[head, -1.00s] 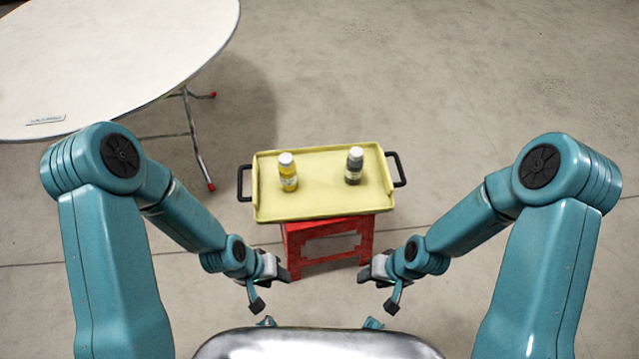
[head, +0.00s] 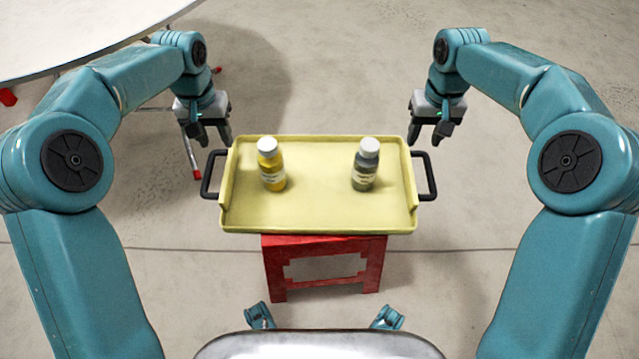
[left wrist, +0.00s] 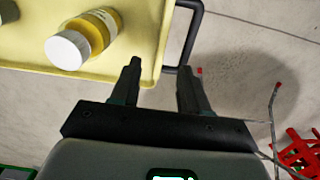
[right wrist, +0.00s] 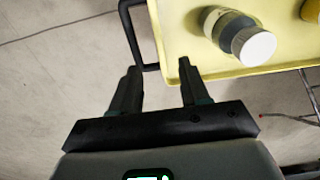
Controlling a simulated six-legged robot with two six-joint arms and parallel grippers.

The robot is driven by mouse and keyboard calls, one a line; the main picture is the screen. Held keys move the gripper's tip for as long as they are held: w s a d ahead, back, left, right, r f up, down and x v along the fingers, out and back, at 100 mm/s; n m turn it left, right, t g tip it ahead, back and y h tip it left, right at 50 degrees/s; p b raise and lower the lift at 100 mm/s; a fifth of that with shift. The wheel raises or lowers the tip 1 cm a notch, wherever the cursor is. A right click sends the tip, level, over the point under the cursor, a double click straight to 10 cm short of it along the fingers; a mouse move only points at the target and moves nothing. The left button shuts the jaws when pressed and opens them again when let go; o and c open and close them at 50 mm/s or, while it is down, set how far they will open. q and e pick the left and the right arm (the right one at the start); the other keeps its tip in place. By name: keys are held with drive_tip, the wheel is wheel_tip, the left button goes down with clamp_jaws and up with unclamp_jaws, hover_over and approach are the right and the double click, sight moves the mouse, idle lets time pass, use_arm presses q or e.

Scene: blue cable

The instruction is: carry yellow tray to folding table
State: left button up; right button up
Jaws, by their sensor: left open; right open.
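The yellow tray (head: 318,205) rests on a red stool (head: 322,262), with a black handle at each end. My left gripper (head: 214,135) is open and empty, just beyond the tray's left handle (head: 212,174). In the left wrist view its fingers (left wrist: 158,80) point toward the tray's corner and the handle (left wrist: 190,25). My right gripper (head: 428,140) is open and empty, just beyond the right handle (head: 428,176). In the right wrist view its fingers (right wrist: 158,85) point toward that handle (right wrist: 130,35). The folding table (head: 70,35) is at the upper left, partly out of view.
A yellow bottle (head: 271,165) and a grey bottle (head: 365,165), both white-capped, stand upright on the tray. Table legs with red feet (head: 196,174) reach the floor left of the tray. The floor to the right is clear.

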sight(226, 171)
use_arm(q)
drive_tip(key=shift+a+r, duration=0.3)
drive_tip(key=shift+r, duration=0.15)
use_arm(e)
drive_tip(key=shift+s+r, duration=0.1)
drive_tip(key=shift+r, duration=0.35)
use_arm(q)
drive_tip(key=shift+s, duration=0.1)
use_arm(e)
drive_tip(key=shift+s, duration=0.1)
use_arm(q)
wheel_tip(226, 171, down, 16)
drive_tip(key=shift+f, duration=0.2)
use_arm(e)
wheel_tip(226, 171, down, 16)
drive_tip(key=shift+f, duration=0.2)
use_arm(q)
clamp_jaws()
use_arm(e)
clamp_jaws()
use_arm(q)
drive_tip(key=shift+r, duration=0.1)
use_arm(e)
drive_tip(key=shift+r, duration=0.1)
